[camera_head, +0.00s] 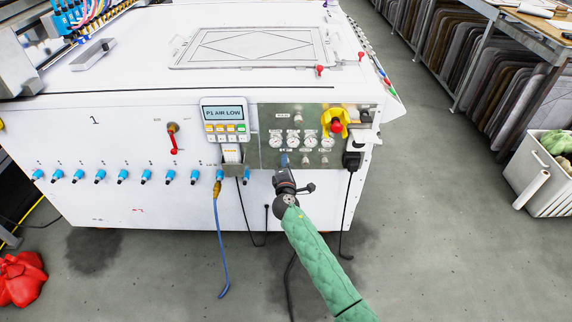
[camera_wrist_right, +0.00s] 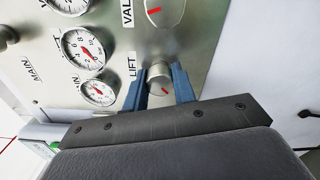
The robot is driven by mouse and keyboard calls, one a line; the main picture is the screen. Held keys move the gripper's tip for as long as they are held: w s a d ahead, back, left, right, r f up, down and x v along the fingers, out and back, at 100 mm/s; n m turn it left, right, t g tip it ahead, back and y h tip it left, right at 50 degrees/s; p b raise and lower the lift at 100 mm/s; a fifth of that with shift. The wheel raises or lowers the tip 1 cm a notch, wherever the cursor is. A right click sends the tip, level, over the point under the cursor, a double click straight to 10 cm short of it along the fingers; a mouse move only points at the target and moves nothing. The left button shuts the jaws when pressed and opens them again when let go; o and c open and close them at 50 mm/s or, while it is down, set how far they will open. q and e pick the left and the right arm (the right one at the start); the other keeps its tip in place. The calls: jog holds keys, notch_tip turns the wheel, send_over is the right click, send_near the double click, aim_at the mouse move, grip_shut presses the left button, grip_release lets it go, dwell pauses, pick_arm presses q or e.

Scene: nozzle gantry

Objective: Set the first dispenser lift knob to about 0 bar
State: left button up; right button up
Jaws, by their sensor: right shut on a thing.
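The silver lift knob (camera_wrist_right: 160,78) sits on the metal control panel beside the printed word LIFT, with a red mark on its face. My right gripper (camera_head: 284,160) is at the lower left of the panel, its two blue fingers shut on the knob's sides. In the head view the gripper hides this knob. Two white gauges with red needles, a nearer one (camera_wrist_right: 97,92) and a farther one (camera_wrist_right: 83,48), show left of the knob in the wrist view; their numbers are too small to read. My left gripper is not in view.
A handheld display (camera_head: 223,113) reading P1 AIR LOW hangs left of the panel. A yellow and red switch (camera_head: 336,124) is at the panel's right. Several blue fittings (camera_head: 147,176) line the white machine's front. Hoses and cables hang below. The grey floor in front is mostly clear.

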jog(key=o, duration=1)
jog(key=shift+s, duration=0.1)
jog(key=shift+s+f, duration=0.1)
jog(key=shift+s, duration=3.75)
